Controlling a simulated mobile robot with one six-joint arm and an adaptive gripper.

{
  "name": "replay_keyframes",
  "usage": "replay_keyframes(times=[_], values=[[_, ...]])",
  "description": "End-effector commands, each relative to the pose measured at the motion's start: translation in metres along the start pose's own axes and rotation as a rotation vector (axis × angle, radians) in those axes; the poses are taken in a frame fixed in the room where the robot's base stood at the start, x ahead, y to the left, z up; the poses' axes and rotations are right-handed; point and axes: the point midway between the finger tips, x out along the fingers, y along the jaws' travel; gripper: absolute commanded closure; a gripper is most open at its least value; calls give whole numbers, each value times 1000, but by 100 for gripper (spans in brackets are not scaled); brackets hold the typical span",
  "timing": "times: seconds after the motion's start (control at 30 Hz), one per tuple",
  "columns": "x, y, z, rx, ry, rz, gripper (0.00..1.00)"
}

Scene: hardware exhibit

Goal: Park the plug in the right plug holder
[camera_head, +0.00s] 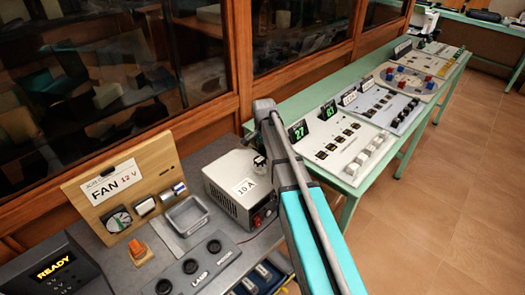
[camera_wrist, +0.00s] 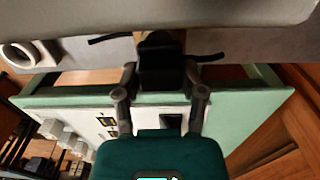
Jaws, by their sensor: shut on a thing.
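My gripper (camera_wrist: 161,82) is shut on a black block-like thing, which looks like the plug (camera_wrist: 162,62). Thin black strands stick out on both sides of it. In the head view my teal arm reaches up past the grey power box, and its end is small and partly hidden there. The wooden FAN board (camera_head: 125,185) carries a dial and two silvery round fittings, a left one (camera_head: 145,206) and a right one (camera_head: 172,193). I cannot tell which part is the right plug holder.
The grey power box (camera_head: 241,185) marked 10 A stands beside my arm. A grey tray (camera_head: 187,215) and an orange part (camera_head: 138,249) are near the board. A dark READY display (camera_head: 52,268) is at lower left. A green bench (camera_head: 300,99) with control panels runs right; floor is clear.

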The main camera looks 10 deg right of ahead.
Motion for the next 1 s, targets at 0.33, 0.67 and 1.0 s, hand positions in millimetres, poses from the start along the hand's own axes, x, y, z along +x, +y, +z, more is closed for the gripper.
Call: replay_keyframes(times=[0.33,0.67,1.0], values=[[1,0,0,0,0,0,94],[2,0,0,0,0,0,94],[6,0,0,0,0,0,94]])
